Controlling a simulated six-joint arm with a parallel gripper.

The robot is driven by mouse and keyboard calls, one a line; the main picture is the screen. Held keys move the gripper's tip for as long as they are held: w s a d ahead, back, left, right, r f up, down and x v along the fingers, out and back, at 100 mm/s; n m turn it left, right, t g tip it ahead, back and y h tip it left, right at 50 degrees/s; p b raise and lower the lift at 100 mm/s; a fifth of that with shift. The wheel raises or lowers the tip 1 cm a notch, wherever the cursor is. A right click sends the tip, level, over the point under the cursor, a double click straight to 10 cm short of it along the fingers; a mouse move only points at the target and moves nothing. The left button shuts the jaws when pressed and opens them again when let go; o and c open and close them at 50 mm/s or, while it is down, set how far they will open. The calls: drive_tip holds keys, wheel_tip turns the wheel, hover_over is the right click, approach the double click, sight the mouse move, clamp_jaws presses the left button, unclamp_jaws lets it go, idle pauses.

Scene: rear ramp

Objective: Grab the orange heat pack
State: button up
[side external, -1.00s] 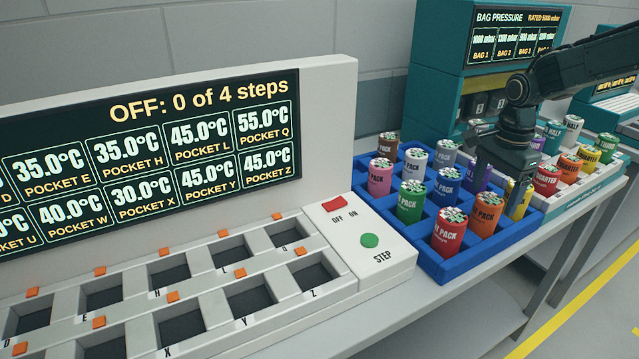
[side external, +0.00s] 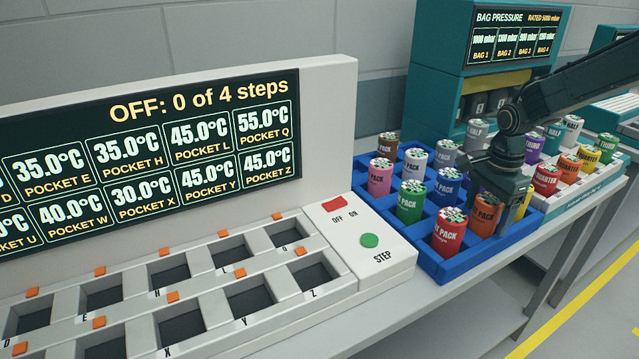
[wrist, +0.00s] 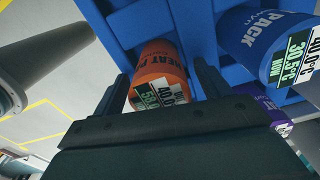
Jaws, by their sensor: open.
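The orange heat pack (side external: 485,218) stands upright in the blue tray (side external: 432,262), near its front right. My gripper (side external: 492,203) is low over it, pointing down and hiding part of its top. In the wrist view, the orange pack (wrist: 160,72) shows between the two dark fingers of my gripper (wrist: 163,78), which are apart. I cannot tell whether either finger touches it. Its white and green label is partly hidden by the gripper body.
A red pack (side external: 449,236) stands left of the orange one, and a yellow pack (side external: 522,206) is partly hidden to the right. Several other packs fill the tray. A white panel with pockets (side external: 250,298) lies left. A rack of coloured cylinders (side external: 580,185) stands right.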

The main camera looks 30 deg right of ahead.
idle(0.3)
drive_tip(key=c, duration=1.2)
drive_tip(key=shift+c, duration=0.2)
drive_tip(key=shift+r, duration=0.2)
wheel_tip(320, 180, up, 20)
